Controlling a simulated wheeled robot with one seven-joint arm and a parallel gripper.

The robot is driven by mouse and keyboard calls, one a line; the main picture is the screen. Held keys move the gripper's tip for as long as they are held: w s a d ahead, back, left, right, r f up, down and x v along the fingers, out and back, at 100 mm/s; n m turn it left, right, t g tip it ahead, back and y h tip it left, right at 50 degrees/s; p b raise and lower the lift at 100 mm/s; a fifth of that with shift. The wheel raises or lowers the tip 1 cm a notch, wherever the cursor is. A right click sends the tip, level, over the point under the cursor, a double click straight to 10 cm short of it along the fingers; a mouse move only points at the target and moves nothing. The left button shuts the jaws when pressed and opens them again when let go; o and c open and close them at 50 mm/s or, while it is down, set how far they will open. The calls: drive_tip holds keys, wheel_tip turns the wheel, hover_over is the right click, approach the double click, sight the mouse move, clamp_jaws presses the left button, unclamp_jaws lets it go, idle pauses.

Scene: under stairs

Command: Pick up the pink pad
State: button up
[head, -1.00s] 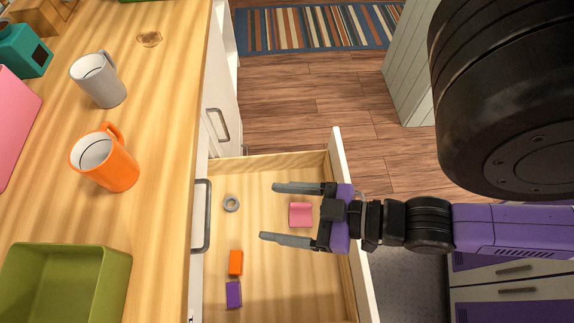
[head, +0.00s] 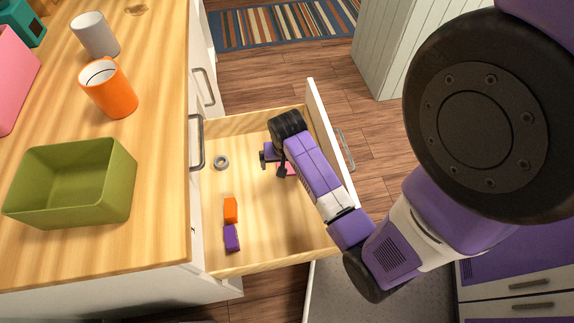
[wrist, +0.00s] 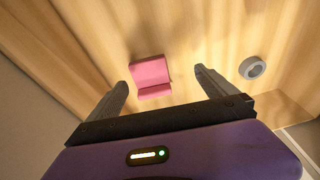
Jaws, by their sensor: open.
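The pink pad (head: 285,169) lies on the floor of the open wooden drawer (head: 262,220), near its front panel. In the head view my arm and gripper hide most of it. In the wrist view the whole pink pad (wrist: 150,74) shows, with a raised back part and a flatter strip. My gripper (wrist: 160,80) is open and points down into the drawer. Its two grey fingers stand apart with nothing between them but the view of the pad. The pad appears beyond the fingertips, nearer the left finger, and I see no contact.
In the drawer are a grey ring (head: 221,162), an orange block (head: 230,209) and a purple block (head: 232,238). The drawer's front panel (head: 330,140) stands close to my arm. The counter holds a green bin (head: 118,190), an orange mug (head: 110,90) and a grey mug (head: 95,36).

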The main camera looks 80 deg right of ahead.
sight(287, 165)
drive_tip(key=d, duration=0.1)
drive_tip(key=s+d, duration=0.1)
drive_tip(key=d+m, duration=0.1)
drive_tip(key=shift+s+r+g, duration=0.2)
drive_tip(key=shift+r+g, duration=0.1)
drive_tip(key=shift+g, duration=0.1)
drive_tip(key=shift+s+d+f+y, duration=0.1)
drive_tip(key=shift+s+d+y, duration=0.05)
drive_tip(key=shift+y, duration=0.15)
drive_tip(key=f, duration=0.2)
drive_tip(key=f+b, duration=0.1)
drive_tip(key=f, duration=0.2)
drive_tip(key=d+f+b, duration=0.1)
drive_tip(key=f, duration=0.1)
drive_tip(key=shift+w+f, duration=0.2)
drive_tip(key=shift+w, duration=0.2)
drive_tip(key=c, duration=1.5)
drive_tip(key=shift+o, duration=0.2)
drive_tip(key=shift+r, duration=0.2)
